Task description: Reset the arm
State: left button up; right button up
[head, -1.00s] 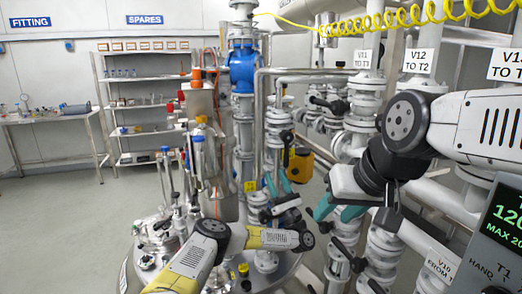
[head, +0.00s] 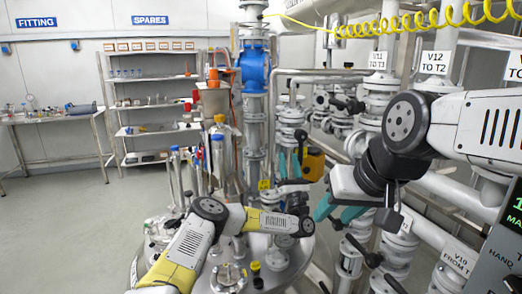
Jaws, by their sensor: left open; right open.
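My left arm comes in from the bottom and bends over the round steel vessel top. My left gripper (head: 290,150) has teal fingers that point up beside the vertical pipes; it is open, with nothing seen between the fingers. My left wrist is partly hidden behind the pipework and forearm. My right arm comes in from the right edge with a dark wrist. My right gripper (head: 335,210) has teal fingers pointing down and left in front of the pipes and valves; it is open and appears empty.
A steel vessel top (head: 290,272) with fittings stands below my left arm. A blue valve (head: 253,72) sits on a vertical pipe. White pipes and valves crowd the right, with a control panel (head: 500,250) at the edge. Shelves (head: 150,105) stand behind. The grey floor (head: 70,235) at left is clear.

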pick_arm(q)
jog(key=s+d+r+m+g+h, duration=0.2)
jog(key=d+r+m+g+h, duration=0.55)
jog(key=m, duration=0.75)
jog(key=s+d+r+m+g+h, duration=0.3)
jog(key=d+r+m+g+h, duration=0.35)
jog(key=m+h, duration=0.75)
jog(key=s+a+m+g+y, duration=0.15)
jog(key=s+a+y, duration=0.35)
jog(key=a, duration=0.5)
jog(key=s+a+m+y, duration=0.3)
jog(key=s+a, duration=0.4)
jog(key=a, duration=0.2)
jog(key=s+a+m+g+y, duration=0.1)
jog(key=s+a+m+y, duration=0.1)
jog(key=s+a+y, duration=0.6)
jog(key=s+a+f+g, duration=0.1)
jog(key=s+a, duration=0.3)
jog(key=s, duration=0.2)
jog(key=s+a+f+g+h, duration=0.1)
jog(key=s+a+f, duration=0.1)
jog(key=s, duration=0.5)
jog(key=s+a+f+g+h, duration=0.1)
jog(key=s+a+f+g, duration=0.1)
jog(key=s+a, duration=0.3)
jog(key=shift+s+a, duration=0.3)
jog(key=shift+s, duration=0.95)
